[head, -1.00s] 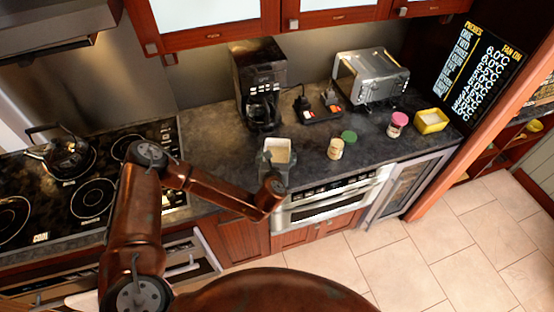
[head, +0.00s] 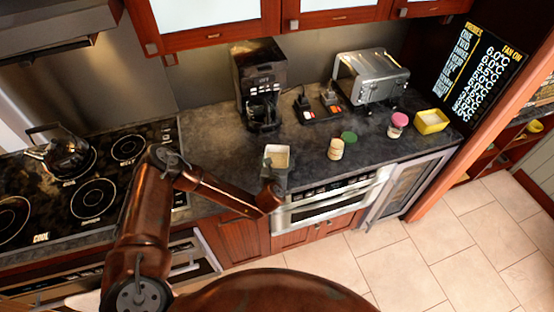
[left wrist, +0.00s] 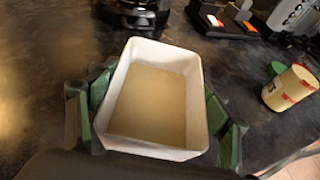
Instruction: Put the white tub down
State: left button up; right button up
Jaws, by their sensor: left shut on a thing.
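The white tub (head: 277,157) is an open, rectangular container with a pale, cream-coloured inside. It is at the counter's front part, below the coffee maker in the head view. In the left wrist view the tub (left wrist: 152,98) fills the middle, with green finger pads on both its sides. My left gripper (head: 274,172) is shut on the tub. Its fingers (left wrist: 158,112) show at the tub's left and right walls. Whether the tub's base touches the counter cannot be told. My right gripper is not in view.
A cream jar (head: 336,149) stands right of the tub, with a green lid (head: 349,137) beside it. A pink-lidded jar (head: 397,125), yellow container (head: 431,121), toaster (head: 370,78) and coffee maker (head: 260,85) are on the dark counter (head: 215,140). Counter left of the tub is clear.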

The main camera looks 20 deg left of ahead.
pick_arm(q)
jog(key=o, duration=1.3)
jog(key=shift+r, duration=0.1)
jog(key=v, duration=1.2)
